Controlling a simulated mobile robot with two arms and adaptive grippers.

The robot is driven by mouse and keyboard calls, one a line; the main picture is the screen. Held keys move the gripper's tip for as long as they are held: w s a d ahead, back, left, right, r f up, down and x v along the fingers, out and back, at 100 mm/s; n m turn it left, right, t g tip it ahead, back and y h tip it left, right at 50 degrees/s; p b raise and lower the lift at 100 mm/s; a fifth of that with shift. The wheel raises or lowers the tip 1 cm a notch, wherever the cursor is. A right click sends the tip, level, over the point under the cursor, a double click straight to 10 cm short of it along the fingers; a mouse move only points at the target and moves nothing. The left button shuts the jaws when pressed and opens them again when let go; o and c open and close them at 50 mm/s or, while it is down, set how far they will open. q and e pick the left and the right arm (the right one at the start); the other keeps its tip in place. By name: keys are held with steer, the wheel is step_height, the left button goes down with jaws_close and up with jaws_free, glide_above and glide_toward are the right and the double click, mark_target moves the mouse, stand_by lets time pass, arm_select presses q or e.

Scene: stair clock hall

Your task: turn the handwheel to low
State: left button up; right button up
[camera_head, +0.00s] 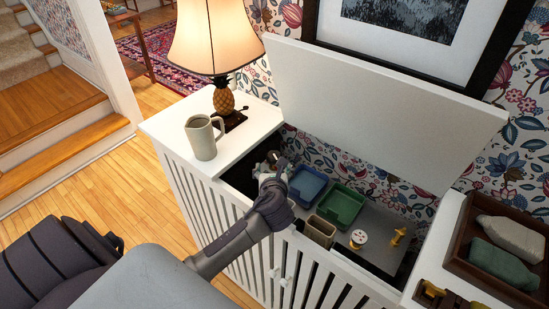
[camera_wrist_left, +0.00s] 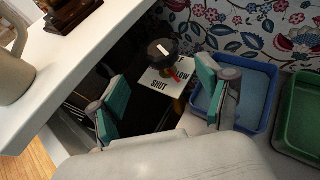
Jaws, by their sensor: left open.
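The handwheel (camera_wrist_left: 160,47) shows in the left wrist view as a dark round wheel with a small white mark. It stands over a white plate (camera_wrist_left: 153,88) lettered SHUT, with a second word at the right that looks like LOW. A small reddish piece shows between wheel and plate; I cannot tell its setting. My left gripper (camera_wrist_left: 161,98) is open, its green-padded fingers apart on either side of the plate, with the wheel beyond and apart from them. In the head view my left gripper (camera_head: 272,172) reaches into the open cabinet and largely hides the wheel. My right gripper is not in view.
A blue tray (camera_head: 307,186) and a green tray (camera_head: 341,206) stand right of the gripper. The raised white lid (camera_head: 385,105) is behind. A jug (camera_head: 202,138) and a lamp (camera_head: 215,45) stand on the left top. A wooden tray (camera_head: 480,262) is at right.

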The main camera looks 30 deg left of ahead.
mark_target(274, 160)
arm_select(q)
steer(key=x, duration=0.8)
steer(key=shift+d, duration=0.15)
steer(key=shift+c, duration=0.4)
steer(key=c, duration=1.1)
